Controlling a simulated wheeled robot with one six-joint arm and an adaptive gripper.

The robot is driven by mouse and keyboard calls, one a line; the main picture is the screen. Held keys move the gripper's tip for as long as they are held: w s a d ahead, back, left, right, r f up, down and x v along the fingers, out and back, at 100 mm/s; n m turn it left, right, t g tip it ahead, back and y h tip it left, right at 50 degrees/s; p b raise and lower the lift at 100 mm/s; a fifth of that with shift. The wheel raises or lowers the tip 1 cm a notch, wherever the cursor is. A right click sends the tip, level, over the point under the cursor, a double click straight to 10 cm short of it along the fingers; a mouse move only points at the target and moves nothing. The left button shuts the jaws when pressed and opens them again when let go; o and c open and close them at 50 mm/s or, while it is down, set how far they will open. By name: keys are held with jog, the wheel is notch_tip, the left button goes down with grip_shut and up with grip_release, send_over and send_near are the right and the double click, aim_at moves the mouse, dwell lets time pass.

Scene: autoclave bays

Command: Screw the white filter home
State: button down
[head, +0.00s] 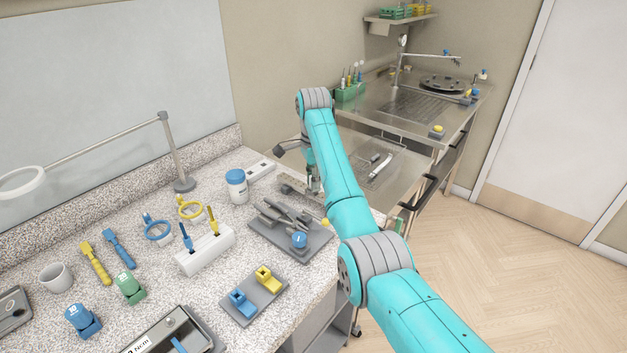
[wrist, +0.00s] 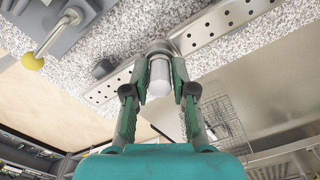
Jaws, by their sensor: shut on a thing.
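The white filter (wrist: 160,78) is a small pale cylinder with a rounded end in the wrist view. My gripper (wrist: 159,72) has its two green fingers shut on its sides. The filter's far end meets a grey round fitting (wrist: 158,46) at the perforated metal strip (wrist: 215,32); I cannot tell how deeply it sits there. In the head view my gripper (head: 313,181) is small and partly hidden by my arm, at the strip (head: 289,186) near the counter's right end. The filter cannot be made out in that view.
A grey tool tray (head: 262,240) with a yellow-knobbed tool (wrist: 33,61) lies close by. A blue-lidded white jar (head: 236,188) stands behind it. A steel trolley (head: 393,185) and sink bench (head: 425,112) are to the right. The floor (head: 480,240) at right is clear.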

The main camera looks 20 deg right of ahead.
jog(key=shift+m, duration=1.8)
jog(key=shift+m, duration=1.7)
jog(key=shift+s+m, duration=0.1)
jog(key=shift+m, duration=1.6)
